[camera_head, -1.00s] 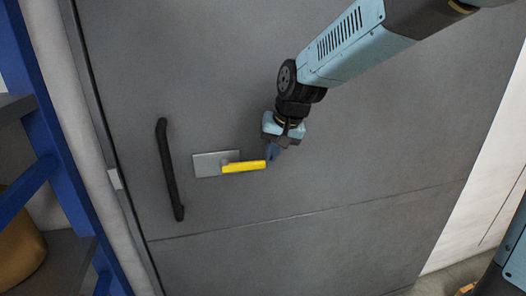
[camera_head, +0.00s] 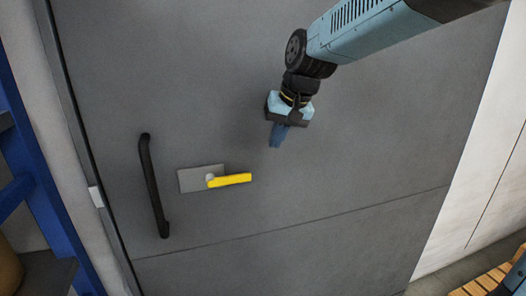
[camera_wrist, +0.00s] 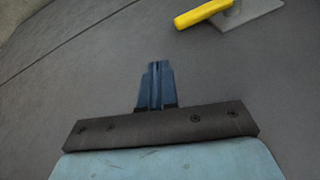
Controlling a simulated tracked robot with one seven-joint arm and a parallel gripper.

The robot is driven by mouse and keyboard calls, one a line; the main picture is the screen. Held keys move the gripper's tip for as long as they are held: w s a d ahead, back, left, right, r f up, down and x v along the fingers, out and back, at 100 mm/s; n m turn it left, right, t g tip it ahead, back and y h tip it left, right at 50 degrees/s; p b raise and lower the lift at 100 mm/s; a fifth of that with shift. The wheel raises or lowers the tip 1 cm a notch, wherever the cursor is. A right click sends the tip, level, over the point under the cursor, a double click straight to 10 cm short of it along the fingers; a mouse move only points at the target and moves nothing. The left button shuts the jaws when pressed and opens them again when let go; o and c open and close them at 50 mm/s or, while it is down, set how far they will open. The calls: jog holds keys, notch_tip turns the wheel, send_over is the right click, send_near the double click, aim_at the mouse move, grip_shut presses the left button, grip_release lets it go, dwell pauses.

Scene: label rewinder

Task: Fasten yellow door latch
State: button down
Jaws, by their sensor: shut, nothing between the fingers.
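The yellow door latch (camera_head: 230,180) is a handle on a round pivot over a grey plate (camera_head: 190,181), fixed to the grey door. The handle points right and lies nearly level, tipped slightly up at its free end in the head view. The latch also shows at the top of the wrist view (camera_wrist: 203,13). My gripper (camera_head: 275,143) has dark blue fingers, shut and empty. It is up and to the right of the handle's free end, apart from it. In the wrist view the closed fingers (camera_wrist: 155,68) point toward the door surface.
A black vertical pull handle (camera_head: 153,186) stands on the door left of the latch. A blue rack frame (camera_head: 30,170) is at the far left. A wooden slatted pallet (camera_head: 490,282) lies at the lower right. The door right of the latch is clear.

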jog(key=shift+s+d+r, duration=0.1)
jog(key=shift+d+r, duration=1.15)
jog(key=shift+d, duration=0.2)
jog(key=shift+d, duration=0.1)
jog(key=s+d+f+m+t+h, duration=0.1)
jog(key=s+d+f, duration=0.1)
jog(key=s+d, duration=0.6)
jog(key=s+d+f+m+t+h, duration=0.1)
jog(key=s+d+h, duration=0.1)
jog(key=s+d, duration=0.7)
jog(key=d, duration=0.3)
jog(key=shift+d+f+t+h, duration=0.3)
jog(key=shift+d+f+t, duration=0.05)
jog(key=shift+t, duration=0.05)
